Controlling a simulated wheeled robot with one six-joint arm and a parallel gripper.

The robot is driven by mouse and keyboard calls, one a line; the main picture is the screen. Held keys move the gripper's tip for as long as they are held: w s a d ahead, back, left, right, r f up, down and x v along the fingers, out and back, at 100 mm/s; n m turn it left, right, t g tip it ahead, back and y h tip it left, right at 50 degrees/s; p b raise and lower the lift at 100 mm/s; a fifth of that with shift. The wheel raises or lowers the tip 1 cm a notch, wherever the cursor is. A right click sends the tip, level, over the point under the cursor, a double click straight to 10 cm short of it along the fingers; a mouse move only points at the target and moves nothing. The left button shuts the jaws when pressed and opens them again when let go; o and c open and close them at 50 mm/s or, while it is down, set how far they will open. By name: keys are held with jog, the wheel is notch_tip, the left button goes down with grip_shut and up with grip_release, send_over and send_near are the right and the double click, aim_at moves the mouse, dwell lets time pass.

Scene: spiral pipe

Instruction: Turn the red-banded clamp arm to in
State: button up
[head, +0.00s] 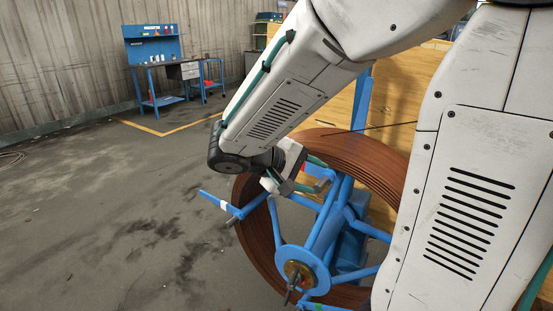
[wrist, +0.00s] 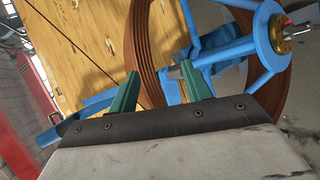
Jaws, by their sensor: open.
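A coil of brown pipe (head: 250,238) sits on a blue spoked reel (head: 292,258). A small red patch, seemingly the red-banded clamp arm (head: 303,168), shows beside my gripper (head: 312,177) at the upper part of the reel; most of that arm is hidden. In the wrist view, my gripper (wrist: 159,70) has its two green fingers apart, with nothing visible held between them. The brown coil (wrist: 150,45) and blue reel parts lie just beyond the fingertips. I cannot make out the red band there. Contact with the clamp arm cannot be told.
A white-banded blue clamp arm (head: 215,201) sticks out at the reel's left. A wooden crate (head: 398,85) stands behind the coil. A blue workbench (head: 165,65) is far off at the back left. The floor to the left is clear.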

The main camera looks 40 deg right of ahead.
jog(key=w+a+f+n+t+h, duration=0.1)
jog(key=w+f+n+t+h, duration=0.2)
jog(key=w, duration=0.6)
jog(key=w+a+f+n+t+h, duration=0.1)
jog(key=w+f+t+h, duration=0.15)
jog(key=w+t, duration=0.45)
jog(key=w+d+g, duration=0.1)
jog(key=w+d, duration=0.3)
jog(key=d, duration=0.3)
jog(key=shift+f+g, duration=0.2)
jog(key=shift+g, duration=0.2)
grip_shut()
